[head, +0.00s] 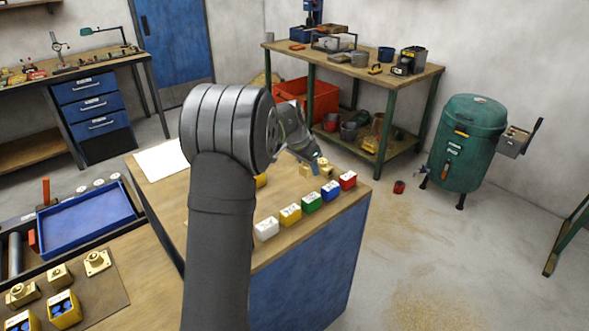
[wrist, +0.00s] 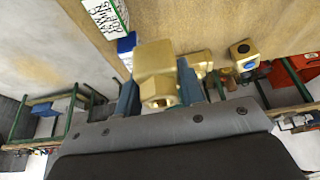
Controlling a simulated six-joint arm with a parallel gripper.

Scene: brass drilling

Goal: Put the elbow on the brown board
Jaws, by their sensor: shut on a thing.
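My gripper (wrist: 157,92) is shut on a brass fitting, which looks like the elbow (wrist: 155,62), in the wrist view. The elbow has a blocky body and a short port with a round hole facing the camera. In the head view my gripper (head: 317,162) is at the far right part of the wooden bench top, partly behind my arm. Brass there (head: 326,171) is too small to tell apart clearly. The brown board (head: 112,284) lies at the lower left of the head view, with several brass parts on it.
White, yellow, green, blue and red blocks (head: 311,202) line the bench's right edge. Other brass pieces (wrist: 243,52) are close by the gripper in the wrist view. A white sheet (head: 160,160) lies at the bench's far left. A blue tray (head: 88,226) lies beyond the brown board.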

